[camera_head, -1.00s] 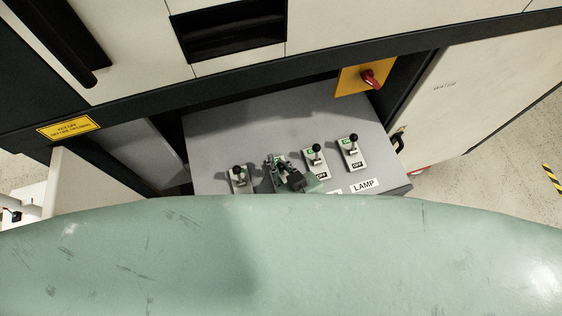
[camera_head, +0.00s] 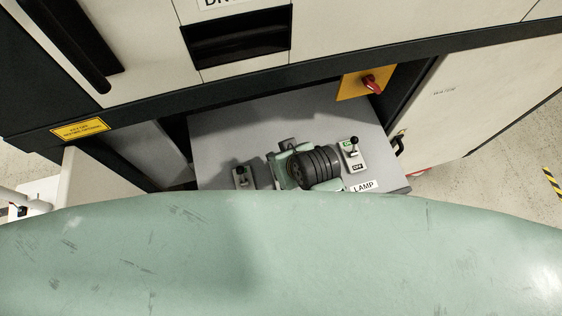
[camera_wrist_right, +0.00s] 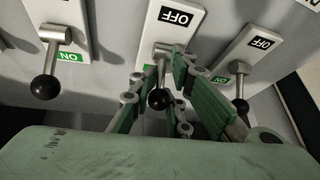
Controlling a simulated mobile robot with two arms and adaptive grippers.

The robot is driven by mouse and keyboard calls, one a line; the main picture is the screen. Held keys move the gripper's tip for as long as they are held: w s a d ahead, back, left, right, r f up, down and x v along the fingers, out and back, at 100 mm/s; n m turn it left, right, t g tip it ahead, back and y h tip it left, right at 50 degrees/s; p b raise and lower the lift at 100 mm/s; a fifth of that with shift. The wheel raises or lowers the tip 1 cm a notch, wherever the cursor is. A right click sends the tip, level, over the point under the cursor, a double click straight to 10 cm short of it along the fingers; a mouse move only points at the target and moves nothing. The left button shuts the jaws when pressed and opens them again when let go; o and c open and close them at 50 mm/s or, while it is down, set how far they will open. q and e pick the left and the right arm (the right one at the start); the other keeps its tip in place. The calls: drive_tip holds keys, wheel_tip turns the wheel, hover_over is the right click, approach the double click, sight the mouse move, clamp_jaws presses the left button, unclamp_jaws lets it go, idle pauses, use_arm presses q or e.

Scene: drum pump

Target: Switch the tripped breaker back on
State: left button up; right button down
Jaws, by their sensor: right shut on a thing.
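A sloped grey panel (camera_head: 230,135) carries a row of lever switches with black knobs. In the head view the leftmost switch (camera_head: 242,176) and the rightmost switch (camera_head: 353,155) show; my right gripper (camera_head: 292,150) and wrist cover the middle ones. In the right wrist view, the middle switch plate (camera_wrist_right: 176,17) shows an OFF label. My right gripper (camera_wrist_right: 160,88) is shut on its lever (camera_wrist_right: 159,100), with the green fingers on both sides of the black knob. Neighbouring levers (camera_wrist_right: 45,88) and (camera_wrist_right: 240,106) stand free beside it. My left gripper is out of view.
A yellow plate with a red rotary switch (camera_head: 370,84) is above the panel. Cabinet fronts (camera_head: 140,50) rise behind, and a white door (camera_head: 490,90) stands at the right. A LAMP label (camera_head: 362,186) sits at the panel's lower right.

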idle(0.3)
drive_tip(key=c, duration=1.9)
unclamp_jaws()
drive_tip(key=shift+a, duration=0.1)
drive_tip(key=v, duration=1.2)
